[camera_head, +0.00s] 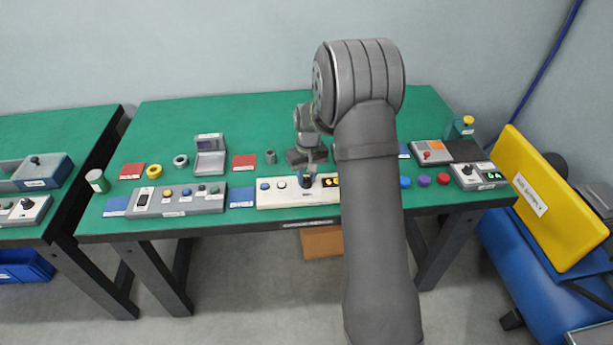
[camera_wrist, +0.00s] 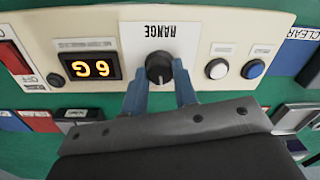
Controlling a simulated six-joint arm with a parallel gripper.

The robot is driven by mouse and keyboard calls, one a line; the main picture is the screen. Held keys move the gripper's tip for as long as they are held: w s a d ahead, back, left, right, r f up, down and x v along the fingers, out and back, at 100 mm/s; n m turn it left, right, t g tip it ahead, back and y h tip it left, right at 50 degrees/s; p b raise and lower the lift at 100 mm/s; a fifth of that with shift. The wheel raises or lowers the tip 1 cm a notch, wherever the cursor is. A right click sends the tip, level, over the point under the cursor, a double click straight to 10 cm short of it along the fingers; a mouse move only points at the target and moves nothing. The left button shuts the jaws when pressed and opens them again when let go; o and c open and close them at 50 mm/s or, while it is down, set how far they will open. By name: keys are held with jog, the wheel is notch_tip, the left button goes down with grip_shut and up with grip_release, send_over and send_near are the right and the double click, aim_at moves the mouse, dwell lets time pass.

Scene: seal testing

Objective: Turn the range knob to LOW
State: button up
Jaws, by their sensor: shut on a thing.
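The range knob (camera_wrist: 159,67) is a small black round knob on a cream panel (camera_wrist: 205,20). In the wrist view it sits below an upside-down RANGE label (camera_wrist: 160,30). A light pointer mark shows on its side toward my gripper. My gripper (camera_wrist: 161,80) has its two blue-grey fingers on either side of the knob and is shut on it. I cannot read any LOW mark around the knob. In the head view the cream panel (camera_head: 268,199) lies at the table's front edge, its right part hidden by my arm.
Beside the knob are an amber display (camera_wrist: 95,68), a white button (camera_wrist: 217,69) and a blue button (camera_wrist: 253,68). A red switch (camera_wrist: 14,57) is at the panel's far left. A grey button box (camera_head: 180,203) stands left of the panel. The table's back (camera_head: 240,115) is clear.

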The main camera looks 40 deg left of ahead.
aim_at(307, 178)
jog(key=n, duration=0.7)
dwell(0.6)
jog(key=o, duration=1)
jog(key=r, duration=1.7)
jog(key=shift+w+r, duration=0.25)
jog(key=shift+w, duration=0.05)
jog(key=shift+f, duration=0.1)
jog(key=f, duration=1.7)
jog(key=shift+s+f, duration=0.15)
jog(key=shift+s, duration=0.15)
